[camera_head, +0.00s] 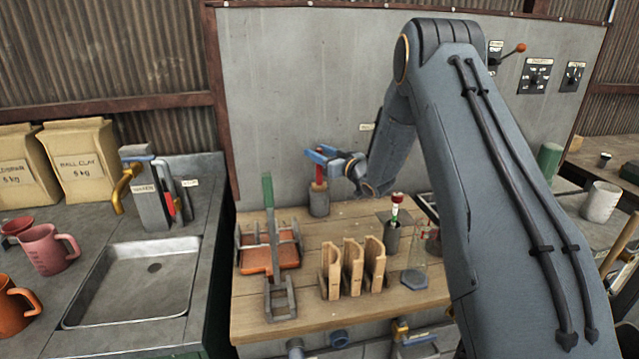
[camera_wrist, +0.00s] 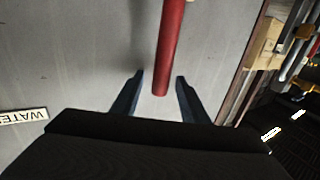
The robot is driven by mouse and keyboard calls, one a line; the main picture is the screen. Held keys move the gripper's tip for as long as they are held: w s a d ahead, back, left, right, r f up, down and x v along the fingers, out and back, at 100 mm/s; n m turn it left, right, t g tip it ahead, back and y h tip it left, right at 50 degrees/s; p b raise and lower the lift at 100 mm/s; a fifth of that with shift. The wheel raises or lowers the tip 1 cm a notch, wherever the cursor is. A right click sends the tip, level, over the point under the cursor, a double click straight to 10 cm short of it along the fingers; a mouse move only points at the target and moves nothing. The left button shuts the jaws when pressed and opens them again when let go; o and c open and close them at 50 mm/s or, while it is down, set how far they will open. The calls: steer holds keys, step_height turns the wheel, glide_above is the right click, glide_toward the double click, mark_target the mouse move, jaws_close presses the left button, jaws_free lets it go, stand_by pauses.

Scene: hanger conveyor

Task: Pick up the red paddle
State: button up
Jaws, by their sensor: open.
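A red handle (camera_head: 319,179), which looks like that of the red paddle, stands upright in a grey cup (camera_head: 319,204) at the back left of the wooden table. Its lower part is hidden in the cup. My gripper (camera_head: 320,154) is at the top of this handle, with its blue fingers apart. In the wrist view a red rod (camera_wrist: 171,40) lies between my two open fingers, with a gap on each side. I cannot tell the paddle's full shape.
A rack with a green-handled tool (camera_head: 268,205) stands left on the wooden table (camera_head: 340,315). Several wooden uprights (camera_head: 352,268) stand at its middle. A dark cup (camera_head: 392,238) with a red-topped stick and a glass flask (camera_head: 415,272) are to the right. A sink (camera_head: 140,280) is left.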

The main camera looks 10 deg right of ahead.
jaws_close()
steer(key=shift+s+r, duration=0.1)
